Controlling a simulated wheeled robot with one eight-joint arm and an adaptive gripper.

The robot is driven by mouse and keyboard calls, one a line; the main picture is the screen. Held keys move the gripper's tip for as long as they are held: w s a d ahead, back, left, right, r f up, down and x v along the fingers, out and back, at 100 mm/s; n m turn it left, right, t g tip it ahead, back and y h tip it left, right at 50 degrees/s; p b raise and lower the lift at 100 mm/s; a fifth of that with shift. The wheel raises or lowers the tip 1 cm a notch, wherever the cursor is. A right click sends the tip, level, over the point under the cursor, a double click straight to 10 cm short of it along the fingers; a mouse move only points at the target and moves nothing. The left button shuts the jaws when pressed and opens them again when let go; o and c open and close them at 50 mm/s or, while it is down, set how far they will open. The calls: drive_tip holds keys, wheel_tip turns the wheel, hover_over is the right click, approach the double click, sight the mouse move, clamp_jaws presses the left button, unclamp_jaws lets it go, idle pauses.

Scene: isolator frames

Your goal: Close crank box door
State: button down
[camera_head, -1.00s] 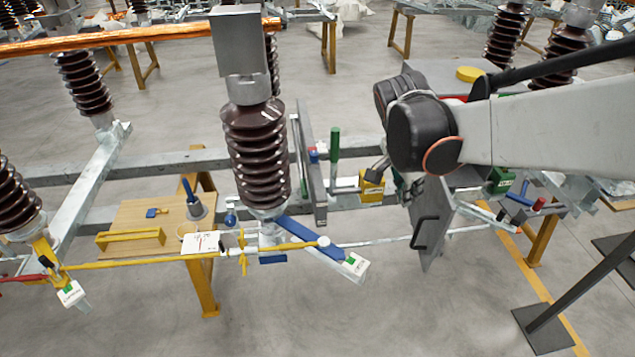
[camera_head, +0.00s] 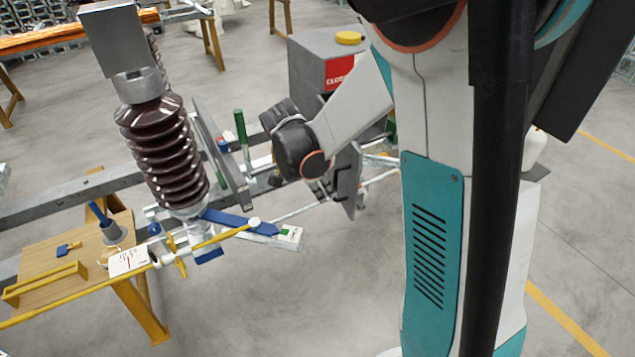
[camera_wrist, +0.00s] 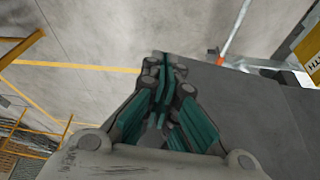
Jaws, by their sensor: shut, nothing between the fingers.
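The crank box door is a grey metal plate (camera_head: 348,182) with a dark handle. In the head view it stands swung out below the grey box (camera_head: 318,65), upright and edge-on to me, beside my dark wrist joint. My gripper (camera_wrist: 163,68) shows in the wrist view with its green-padded fingers shut and empty. A flat dark grey panel (camera_wrist: 255,110), perhaps the door, lies just right of the fingers; I cannot tell whether they touch. In the head view my wrist mostly hides the gripper.
A brown ribbed insulator (camera_head: 165,150) stands left of my arm, with a green-handled rod (camera_head: 241,128) between. A wooden table (camera_head: 60,250) is at lower left. My arm covers much of the right side.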

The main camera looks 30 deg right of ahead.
drive_tip(key=d, duration=0.3)
drive_tip(key=d+f, duration=0.1)
drive_tip(key=shift+s+d, duration=0.2)
drive_tip(key=shift+s, duration=0.1)
drive_tip(key=w+d+n+t+y+b, duration=0.1)
drive_tip(key=w+d+n+t+b, duration=0.2)
drive_tip(key=d+n, duration=1.45)
drive_tip(key=w+d+n+t+y+p, duration=0.1)
drive_tip(key=w+d+n+t+y, duration=0.1)
drive_tip(key=w+d, duration=1.9)
drive_tip(key=shift+w+d+n+y+p, duration=0.15)
drive_tip(key=shift+w+n+y+p, duration=0.3)
drive_tip(key=shift+w+y, duration=0.4)
